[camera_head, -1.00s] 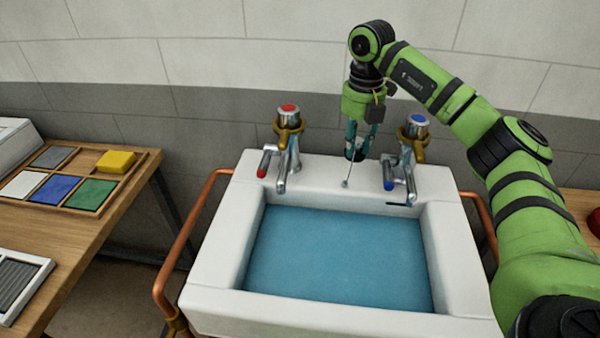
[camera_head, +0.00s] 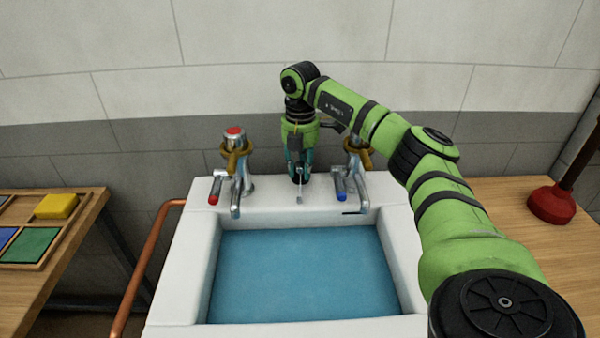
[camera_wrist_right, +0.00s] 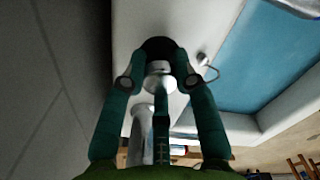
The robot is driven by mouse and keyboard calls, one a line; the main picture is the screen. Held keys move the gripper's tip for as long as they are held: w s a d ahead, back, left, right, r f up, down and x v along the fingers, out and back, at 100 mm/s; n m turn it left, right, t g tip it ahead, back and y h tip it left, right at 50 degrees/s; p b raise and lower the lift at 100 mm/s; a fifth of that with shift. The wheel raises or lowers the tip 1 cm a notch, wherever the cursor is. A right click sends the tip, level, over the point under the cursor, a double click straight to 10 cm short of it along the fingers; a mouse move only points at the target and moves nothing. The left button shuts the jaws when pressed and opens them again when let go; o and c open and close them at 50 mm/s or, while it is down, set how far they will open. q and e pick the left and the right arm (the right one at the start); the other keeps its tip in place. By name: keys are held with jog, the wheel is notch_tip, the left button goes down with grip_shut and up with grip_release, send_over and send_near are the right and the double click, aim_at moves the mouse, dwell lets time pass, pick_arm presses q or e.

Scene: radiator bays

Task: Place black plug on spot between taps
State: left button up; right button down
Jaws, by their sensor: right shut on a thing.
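The white sink (camera_head: 178,270) has a red-marked tap (camera_head: 236,165) at its back left and a blue-levered tap (camera_head: 358,180) at its back right. My right arm hides the top of the blue-levered tap. My right gripper (camera_head: 299,168) points down between the taps, over the sink's back ledge. In the right wrist view, the plug (camera_wrist_right: 158,46) shows as a dark disc beyond the fingertips (camera_wrist_right: 160,80). I cannot tell whether it touches the ledge. My left gripper is out of view.
Blue water (camera_head: 305,270) fills the basin. A copper pipe (camera_head: 150,255) runs along the sink's left side. A wooden table with a yellow block (camera_head: 56,206) is at left. A red plunger (camera_head: 551,204) stands on the right wooden top. The wall is close behind.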

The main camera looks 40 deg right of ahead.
aim_at(300, 164)
jog(key=shift+f, duration=1.05)
jog(key=shift+f, duration=0.15)
jog(key=c, duration=1)
grip_release()
jog(key=shift+o, duration=0.2)
notch_tip(300, 164, up, 12)
jog(key=shift+r, duration=0.2)
jog(key=shift+r, duration=0.1)
